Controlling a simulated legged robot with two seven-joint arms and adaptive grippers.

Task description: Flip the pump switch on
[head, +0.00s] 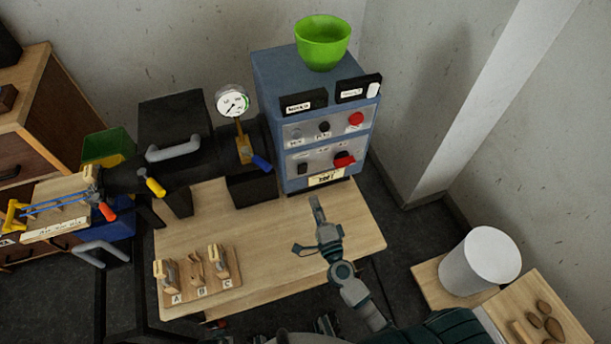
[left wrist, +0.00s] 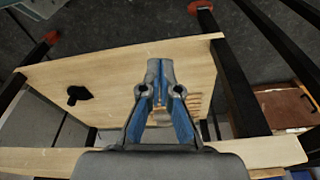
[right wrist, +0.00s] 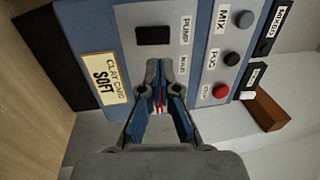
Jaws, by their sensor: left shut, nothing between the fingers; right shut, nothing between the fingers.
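The blue control box (head: 275,85) stands at the back of the table. The black pump switch (head: 303,168) is on its lower grey panel. In the right wrist view, the pump switch (right wrist: 154,35) is a dark rectangle beside the PUMP label. My right gripper (head: 315,201) is shut and empty, in front of the box and apart from it in the head view. In the right wrist view the right gripper (right wrist: 160,68) points at the panel and hides the control by the MAIN label. My left gripper (left wrist: 160,68) is shut and empty in the left wrist view.
A red-handled control (head: 344,160) is right of the pump switch; a red button (head: 355,119) is above. A green bowl (head: 322,45) tops the box. A pressure gauge (head: 232,102) and dark pipe stand left. A wooden rack (head: 202,290) occupies the table's front left.

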